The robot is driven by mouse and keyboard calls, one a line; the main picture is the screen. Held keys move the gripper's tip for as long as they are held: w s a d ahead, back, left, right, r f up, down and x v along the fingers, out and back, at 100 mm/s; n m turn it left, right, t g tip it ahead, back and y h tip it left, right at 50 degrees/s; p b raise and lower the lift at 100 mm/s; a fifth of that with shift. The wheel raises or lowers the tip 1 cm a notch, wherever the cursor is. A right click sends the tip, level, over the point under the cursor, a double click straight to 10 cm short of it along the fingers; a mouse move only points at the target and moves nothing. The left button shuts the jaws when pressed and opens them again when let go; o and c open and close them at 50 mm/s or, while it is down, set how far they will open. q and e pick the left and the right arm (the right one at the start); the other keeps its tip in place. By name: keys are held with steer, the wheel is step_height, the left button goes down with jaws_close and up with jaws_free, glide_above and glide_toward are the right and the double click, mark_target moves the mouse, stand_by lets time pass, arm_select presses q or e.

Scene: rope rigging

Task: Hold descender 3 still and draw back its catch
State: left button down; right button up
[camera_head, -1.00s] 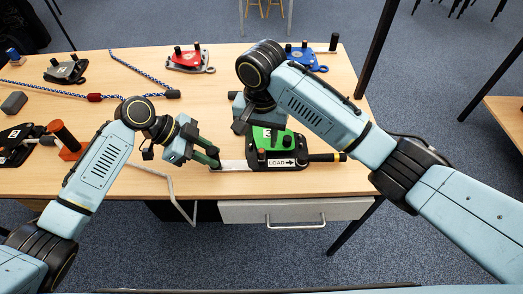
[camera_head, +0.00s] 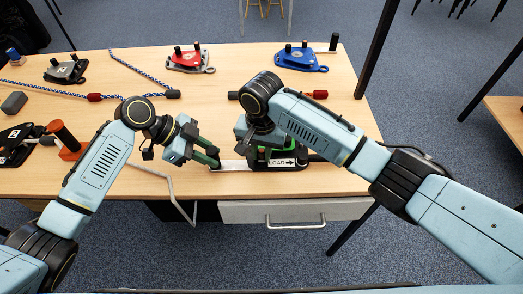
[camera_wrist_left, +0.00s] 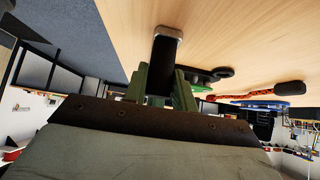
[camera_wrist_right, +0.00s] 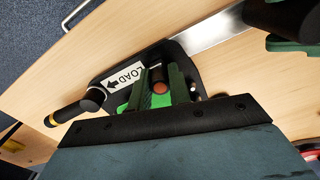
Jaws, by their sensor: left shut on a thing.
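Descender 3 is the green and black device with a white LOAD label (camera_head: 281,162) near the front edge of the table; the label also shows in the right wrist view (camera_wrist_right: 124,77). A flat metal strip (camera_head: 233,165) runs left from it. Contact there is unclear. My right wrist hides much of the descender in the head view.
A black handle with a yellow band (camera_wrist_right: 75,112) sticks out past the LOAD end. Red (camera_head: 188,60), blue (camera_head: 300,59) and grey (camera_head: 66,70) devices stand at the back. A blue rope (camera_head: 135,68) lies left of centre. The table's middle is mostly clear.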

jaws_close()
steer(key=shift+s, duration=1)
steer(key=o, duration=0.7)
jaws_free()
steer(key=shift+r, duration=0.1)
step_height(320, 180, up, 12)
steer(key=shift+f, duration=0.1)
